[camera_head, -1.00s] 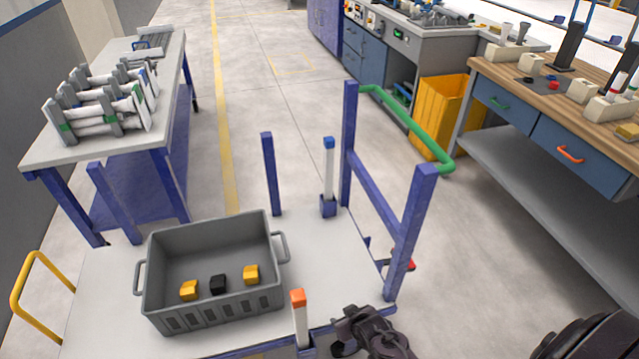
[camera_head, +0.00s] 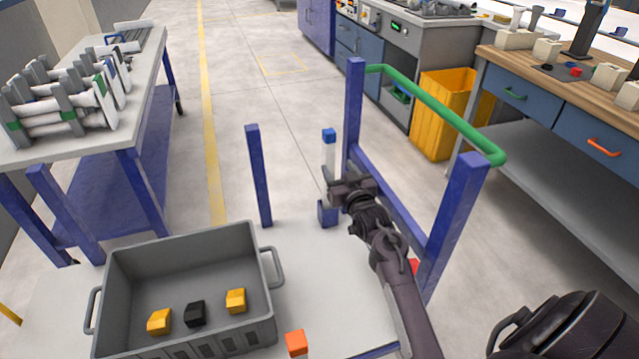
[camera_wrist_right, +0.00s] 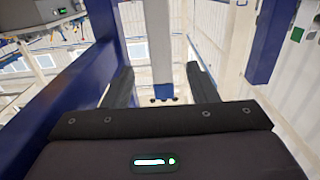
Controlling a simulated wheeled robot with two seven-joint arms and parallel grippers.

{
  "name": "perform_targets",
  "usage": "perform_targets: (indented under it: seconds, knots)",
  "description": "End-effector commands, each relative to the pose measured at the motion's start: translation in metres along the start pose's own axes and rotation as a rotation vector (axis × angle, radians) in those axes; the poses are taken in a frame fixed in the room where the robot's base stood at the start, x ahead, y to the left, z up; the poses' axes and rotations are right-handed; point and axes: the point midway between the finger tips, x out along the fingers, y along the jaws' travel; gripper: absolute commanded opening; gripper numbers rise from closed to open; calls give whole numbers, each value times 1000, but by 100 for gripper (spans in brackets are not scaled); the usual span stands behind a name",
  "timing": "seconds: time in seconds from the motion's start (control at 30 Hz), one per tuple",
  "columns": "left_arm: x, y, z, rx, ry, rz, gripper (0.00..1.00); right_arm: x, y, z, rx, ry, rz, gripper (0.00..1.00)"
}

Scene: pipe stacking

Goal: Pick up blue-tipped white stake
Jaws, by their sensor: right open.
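The blue-tipped white stake (camera_head: 329,157) stands upright in a blue socket (camera_head: 328,213) on the cart, with its blue tip up. My right gripper (camera_head: 338,187) is at the lower part of the stake and hides some of it in the head view. In the right wrist view, the open fingers (camera_wrist_right: 160,72) point toward a pale upright bar that appears between them, with blue at its lower end. I cannot tell whether the fingers touch the stake. My left gripper is not in view.
A grey crate (camera_head: 112,282) with yellow and black blocks stands on the cart (camera_head: 310,285). Blue posts (camera_head: 258,175) and a green handrail (camera_head: 440,113) rise around my right arm. An orange-tipped stake (camera_head: 296,342) is at the front. A rack table (camera_head: 62,155) is left.

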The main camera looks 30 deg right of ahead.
Motion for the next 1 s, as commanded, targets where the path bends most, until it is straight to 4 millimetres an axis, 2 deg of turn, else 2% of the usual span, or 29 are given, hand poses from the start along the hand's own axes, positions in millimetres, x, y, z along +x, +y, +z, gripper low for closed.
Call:
perform_targets:
  seconds: [0.37, 0.6, 0.7, 0.97, 1.0]
  knots:
    - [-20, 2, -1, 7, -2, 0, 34, 34, 1, -5, 3, 13, 3, 53]
    - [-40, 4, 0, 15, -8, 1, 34, 68, 0, -5, 3, 13, 3, 53]
    - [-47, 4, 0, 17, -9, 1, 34, 76, 0, -5, 2, 12, 2, 53]
    - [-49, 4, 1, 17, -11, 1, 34, 79, 0, -5, 1, 10, 2, 53]
    - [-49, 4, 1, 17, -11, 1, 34, 79, 0, -5, 1, 10, 2, 49]
